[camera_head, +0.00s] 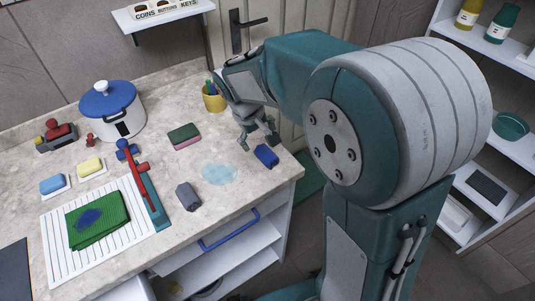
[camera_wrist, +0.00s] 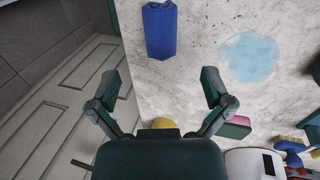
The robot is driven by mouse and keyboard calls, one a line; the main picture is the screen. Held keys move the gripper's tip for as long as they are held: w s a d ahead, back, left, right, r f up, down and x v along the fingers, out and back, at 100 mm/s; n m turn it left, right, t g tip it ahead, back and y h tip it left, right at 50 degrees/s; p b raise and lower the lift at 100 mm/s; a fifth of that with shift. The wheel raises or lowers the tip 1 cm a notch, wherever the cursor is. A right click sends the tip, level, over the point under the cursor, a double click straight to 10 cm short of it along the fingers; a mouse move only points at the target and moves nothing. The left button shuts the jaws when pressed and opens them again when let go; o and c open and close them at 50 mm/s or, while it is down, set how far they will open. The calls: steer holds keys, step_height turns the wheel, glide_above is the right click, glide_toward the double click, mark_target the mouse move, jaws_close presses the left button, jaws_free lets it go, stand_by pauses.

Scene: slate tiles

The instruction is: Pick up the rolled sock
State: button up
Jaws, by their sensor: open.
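A dark blue roll (camera_head: 266,155), which looks like a rolled sock, lies on the counter near its right edge. It shows at the top of the wrist view (camera_wrist: 160,30), ahead of my fingertips and roughly centred between them. A similar grey roll (camera_head: 188,196) lies farther left; I cannot tell for sure which is the sock. My gripper (camera_head: 260,141) is just behind the blue roll, above the counter. In the wrist view my gripper (camera_wrist: 160,85) has its fingers spread wide, with nothing between them.
A pale blue patch (camera_head: 219,174) lies flat on the counter (camera_head: 235,210) between the rolls. A sponge (camera_head: 184,135), a yellow cup (camera_head: 213,98) and a blue-lidded pot (camera_head: 112,108) stand behind. A red-and-teal item (camera_head: 146,190) and a drainboard (camera_head: 62,258) are left. The counter's right edge is close.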

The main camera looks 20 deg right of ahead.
mark_target(264, 151)
steer(key=x, duration=0.4)
steer(key=shift+a, duration=0.15)
steer(key=x, duration=0.5)
steer(key=shift+w+r, duration=0.1)
steer(key=shift+w, duration=0.1)
steer(key=c, duration=0.8)
steer(key=shift+o, duration=0.2)
